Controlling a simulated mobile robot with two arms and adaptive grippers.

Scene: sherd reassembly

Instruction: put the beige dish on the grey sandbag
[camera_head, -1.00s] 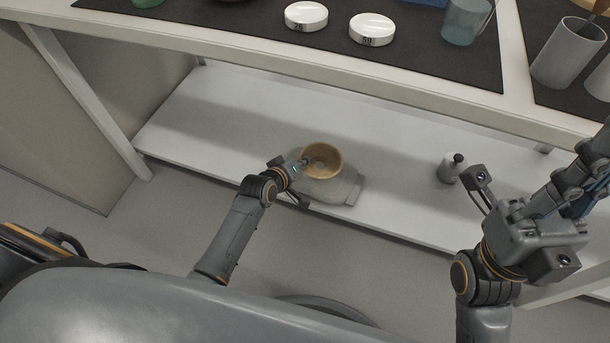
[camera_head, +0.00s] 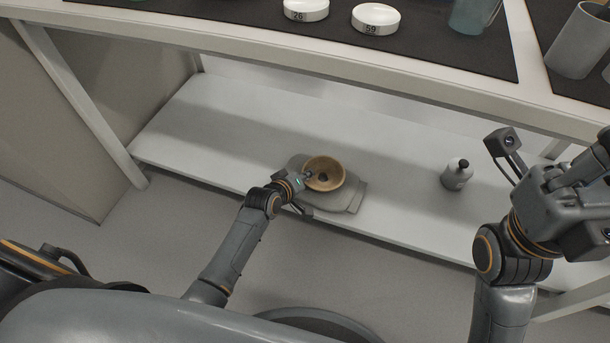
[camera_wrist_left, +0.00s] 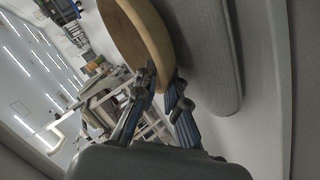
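The beige dish (camera_head: 338,181), a round tan bowl, is over the grey sandbag (camera_head: 345,200) in the head view, with its opening facing up. The sandbag lies flat on the white lower shelf. My left gripper (camera_head: 309,177) is at the dish's left side. In the left wrist view, the left gripper's fingers (camera_wrist_left: 163,82) are on either side of the rim of the dish (camera_wrist_left: 135,30), and the sandbag (camera_wrist_left: 208,50) is close against its underside. I cannot tell whether they touch. My right gripper (camera_head: 600,160) is at the right edge, away from the dish; its fingertips are unclear.
A small grey bottle with a dark cap (camera_head: 457,176) stands on the shelf (camera_head: 215,125) to the right. The table edge (camera_head: 300,50) overhangs at the back, with white numbered discs (camera_head: 376,18) and cups on top. The shelf's left part is clear.

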